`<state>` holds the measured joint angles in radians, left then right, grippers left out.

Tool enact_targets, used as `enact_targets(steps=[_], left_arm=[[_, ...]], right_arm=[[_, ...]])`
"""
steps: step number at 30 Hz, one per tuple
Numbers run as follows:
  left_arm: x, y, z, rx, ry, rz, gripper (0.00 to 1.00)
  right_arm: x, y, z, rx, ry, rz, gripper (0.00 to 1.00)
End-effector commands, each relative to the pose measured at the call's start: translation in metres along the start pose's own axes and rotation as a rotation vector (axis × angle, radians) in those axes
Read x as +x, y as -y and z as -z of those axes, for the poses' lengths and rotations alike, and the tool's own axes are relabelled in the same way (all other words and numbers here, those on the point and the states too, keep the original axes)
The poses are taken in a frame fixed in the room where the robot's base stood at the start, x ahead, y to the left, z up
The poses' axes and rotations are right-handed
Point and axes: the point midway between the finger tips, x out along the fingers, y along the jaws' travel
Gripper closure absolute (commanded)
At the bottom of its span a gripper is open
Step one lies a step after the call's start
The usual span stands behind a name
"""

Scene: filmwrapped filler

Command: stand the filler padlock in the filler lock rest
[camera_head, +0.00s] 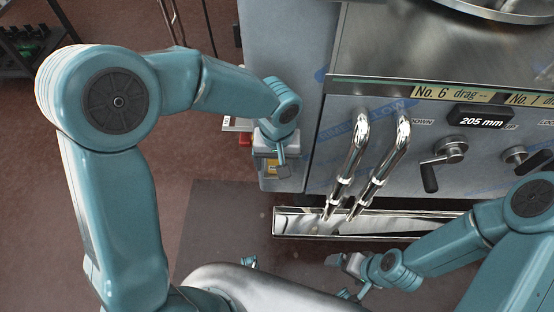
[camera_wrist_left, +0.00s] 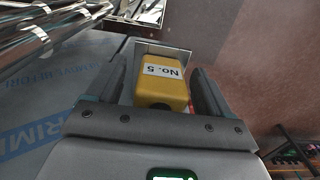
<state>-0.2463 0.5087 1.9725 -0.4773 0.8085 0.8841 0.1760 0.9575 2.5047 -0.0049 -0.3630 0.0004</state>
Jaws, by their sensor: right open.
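The filler padlock (camera_wrist_left: 162,84) is a yellow block with a white "No. 5" label. My right gripper (camera_head: 341,278) is open and empty, below the trough.
Two bent chrome pipes (camera_head: 363,172) rise right of the left gripper, above a shiny metal trough (camera_head: 300,224). A crank handle (camera_head: 444,158) and a "205 mm" display (camera_head: 482,117) are on the machine. A dark shelf (camera_head: 30,45) stands far left. Open floor lies left of the machine.

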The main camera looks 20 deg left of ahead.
Motion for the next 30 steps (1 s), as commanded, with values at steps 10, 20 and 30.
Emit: enact_targets(steps=[10,20,30], left_arm=[[-0.022,-0.001,0.001,0.000,-0.006,-0.003,0.19],[-0.109,-0.001,0.001,0.000,-0.005,-0.003,0.19],[-0.161,0.000,0.000,0.001,-0.001,-0.001,0.19]], right_arm=[[-0.005,0.002,0.000,0.000,0.000,0.000,0.00],[-0.021,0.008,0.000,0.000,0.000,0.000,0.00],[-0.029,0.011,-0.001,0.000,0.000,0.000,0.00]])
